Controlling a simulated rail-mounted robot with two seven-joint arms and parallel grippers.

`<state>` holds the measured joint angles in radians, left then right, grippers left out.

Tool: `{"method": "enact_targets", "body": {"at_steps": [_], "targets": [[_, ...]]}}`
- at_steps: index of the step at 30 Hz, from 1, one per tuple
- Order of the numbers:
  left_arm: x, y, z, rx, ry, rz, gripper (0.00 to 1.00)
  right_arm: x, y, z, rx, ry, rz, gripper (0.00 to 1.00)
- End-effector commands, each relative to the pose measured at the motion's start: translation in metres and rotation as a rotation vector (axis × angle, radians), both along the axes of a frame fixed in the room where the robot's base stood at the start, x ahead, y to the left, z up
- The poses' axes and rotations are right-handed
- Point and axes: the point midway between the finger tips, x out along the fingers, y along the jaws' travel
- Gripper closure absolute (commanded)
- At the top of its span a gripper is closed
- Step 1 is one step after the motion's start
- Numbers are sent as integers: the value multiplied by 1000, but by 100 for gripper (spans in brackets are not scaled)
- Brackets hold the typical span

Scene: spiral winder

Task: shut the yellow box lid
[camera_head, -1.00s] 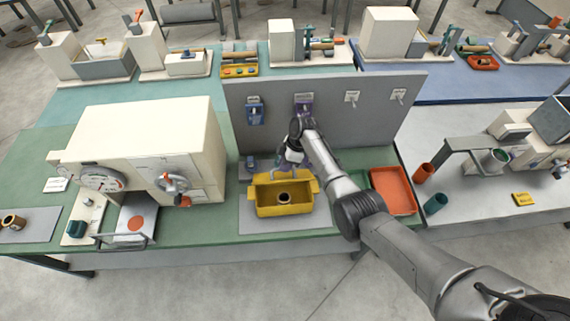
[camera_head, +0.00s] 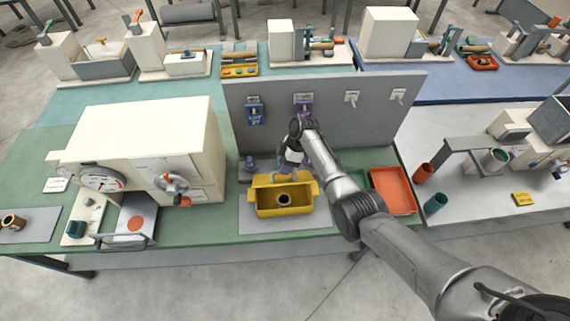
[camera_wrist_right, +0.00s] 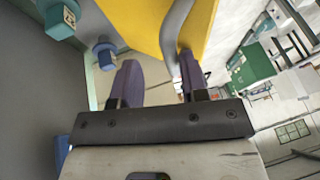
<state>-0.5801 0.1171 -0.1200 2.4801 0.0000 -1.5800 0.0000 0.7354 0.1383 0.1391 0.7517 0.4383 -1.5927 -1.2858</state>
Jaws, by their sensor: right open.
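The yellow box (camera_head: 284,210) stands on a grey mat on the green bench, with a dark ring-shaped part (camera_head: 284,200) inside. Its lid (camera_head: 262,180) is open, raised along the back edge. My right gripper (camera_head: 284,174) is just behind the raised lid, its fingertips partly hidden. In the right wrist view, the right gripper (camera_wrist_right: 157,80) has its two purple fingers apart. The yellow lid (camera_wrist_right: 140,20) is ahead of them, and a curved grey handle (camera_wrist_right: 170,45) comes close to the right finger; I cannot tell whether they touch. My left gripper is not in view.
A grey upright panel (camera_head: 330,105) with hanging tools stands behind the box. A cream machine (camera_head: 140,140) is to the left. An orange tray (camera_head: 392,190) is to the right, beyond my right arm. The bench's front edge is close before the box.

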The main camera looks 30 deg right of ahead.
Motion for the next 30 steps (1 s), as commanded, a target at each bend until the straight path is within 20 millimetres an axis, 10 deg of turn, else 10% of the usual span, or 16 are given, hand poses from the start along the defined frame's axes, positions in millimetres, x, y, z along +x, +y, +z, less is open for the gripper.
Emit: {"method": "enact_targets", "body": {"at_steps": [30], "targets": [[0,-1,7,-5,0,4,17,15,-31,44,-1,0,0,60]]}}
